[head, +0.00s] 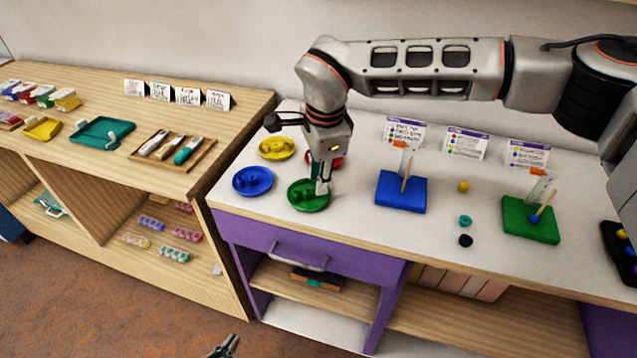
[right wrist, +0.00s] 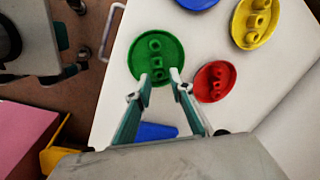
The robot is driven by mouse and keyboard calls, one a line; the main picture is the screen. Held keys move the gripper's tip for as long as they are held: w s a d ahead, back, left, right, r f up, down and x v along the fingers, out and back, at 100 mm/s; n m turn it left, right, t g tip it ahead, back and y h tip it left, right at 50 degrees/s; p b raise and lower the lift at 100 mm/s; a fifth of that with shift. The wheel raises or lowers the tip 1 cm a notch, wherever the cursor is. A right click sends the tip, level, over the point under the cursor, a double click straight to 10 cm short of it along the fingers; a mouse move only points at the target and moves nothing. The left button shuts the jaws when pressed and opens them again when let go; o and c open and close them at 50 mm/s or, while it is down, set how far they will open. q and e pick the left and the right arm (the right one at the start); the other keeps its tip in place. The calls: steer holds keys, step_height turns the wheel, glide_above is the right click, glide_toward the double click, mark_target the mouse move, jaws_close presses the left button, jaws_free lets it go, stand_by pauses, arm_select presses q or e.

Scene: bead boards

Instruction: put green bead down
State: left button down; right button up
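The green dish (head: 302,201) stands at the left front of the white tabletop, next to the blue dish. In the right wrist view the green dish (right wrist: 137,62) holds several green beads in a row. My right gripper (head: 322,185) points down over the green dish. In the right wrist view its fingertips (right wrist: 161,76) are apart, on either side of the nearest green bead (right wrist: 157,76), with gaps showing beside it. That bead appears to be in the dish. My left gripper (head: 226,346) is low at the bottom edge, away from the table; its fingers are small and partly cut off.
The blue dish (head: 252,181), yellow dish (head: 277,149) and red dish (right wrist: 215,82) are close around the green one. A blue peg board (head: 396,196) and a green peg board (head: 526,226) stand to the right. Loose yellow, teal and black beads lie between them.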

step_height(320, 180, up, 10)
steer(key=s, duration=0.1)
steer(key=shift+s+d+f, duration=0.15)
steer(key=shift+s+d, duration=0.1)
stand_by(0.4)
